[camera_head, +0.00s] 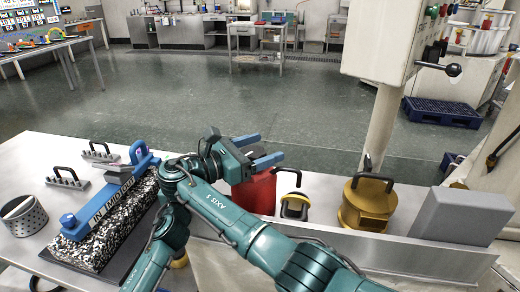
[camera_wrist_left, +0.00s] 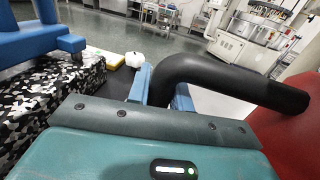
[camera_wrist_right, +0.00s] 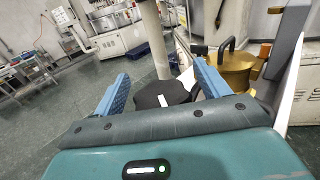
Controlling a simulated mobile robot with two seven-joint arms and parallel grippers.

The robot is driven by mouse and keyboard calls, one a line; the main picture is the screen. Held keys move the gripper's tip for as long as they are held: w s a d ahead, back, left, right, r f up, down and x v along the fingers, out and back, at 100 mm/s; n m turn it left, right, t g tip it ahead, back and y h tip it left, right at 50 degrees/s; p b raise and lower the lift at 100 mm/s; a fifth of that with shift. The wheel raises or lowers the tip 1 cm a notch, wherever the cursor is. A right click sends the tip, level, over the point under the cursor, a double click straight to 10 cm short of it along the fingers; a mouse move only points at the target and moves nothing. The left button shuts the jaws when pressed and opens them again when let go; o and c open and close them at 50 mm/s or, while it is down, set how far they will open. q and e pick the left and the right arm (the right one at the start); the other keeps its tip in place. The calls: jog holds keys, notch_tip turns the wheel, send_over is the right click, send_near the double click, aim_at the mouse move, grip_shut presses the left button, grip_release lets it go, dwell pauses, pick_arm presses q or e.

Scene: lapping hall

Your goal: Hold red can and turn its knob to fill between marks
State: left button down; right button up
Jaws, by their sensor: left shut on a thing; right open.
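The red can (camera_head: 255,194) stands on the metal bench in the head view, partly hidden by my right gripper and arm. Its red side fills the right edge of the left wrist view (camera_wrist_left: 300,145). A thick black handle (camera_wrist_left: 235,82) beside it lies between the fingers of my left gripper (camera_wrist_left: 160,88), which is shut on it. In the head view the left gripper is hidden behind my right arm. My right gripper (camera_head: 265,148) is open above the can. A black knob with a white line (camera_wrist_right: 162,92) shows between its fingers in the right wrist view, apparently apart from them. No fill marks are visible.
Right of the can stand a yellow-and-black item (camera_head: 295,207), a gold pot (camera_head: 365,208) and a grey block (camera_head: 462,216). On the left are a blue tool (camera_head: 110,200) on a speckled block and a perforated cylinder (camera_head: 24,218). A control box (camera_head: 395,45) overhangs the right.

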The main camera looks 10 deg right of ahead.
aim_at(261, 149)
notch_tip(261, 149, up, 10)
jog(key=shift+f, duration=0.1)
dwell(1.8)
jog(key=shift+d+f+t, duration=0.2)
jog(key=shift+f+t, duration=0.1)
jog(key=shift+f, duration=0.15)
jog(key=f+t+y, duration=0.1)
jog(key=f+n+t+y, duration=0.1)
jog(key=f+t+y, duration=0.1)
jog(key=f, duration=0.1)
jog(key=shift+s+d+n, duration=0.3)
jog(key=shift+d, duration=0.1)
jog(key=t+y, duration=0.1)
jog(key=s+f+n+y, duration=0.1)
jog(key=s+f+t+y, duration=0.1)
jog(key=shift+a+f+t, duration=0.2)
jog(key=shift+a+t, duration=0.05)
jog(key=shift+t, duration=0.05)
jog(key=s+a+f+n+t+y, duration=0.3)
jog(key=s+a+n+t+y, duration=0.15)
jog(key=s+n+y, duration=0.4)
jog(key=shift+n, duration=0.45)
jog(key=w, duration=0.4)
jog(key=w+d, duration=0.1)
jog(key=w, duration=0.3)
jog(key=w+d, duration=0.1)
jog(key=w, duration=0.3)
jog(key=shift+w+d+f, duration=0.15)
jog(key=shift+d, duration=0.1)
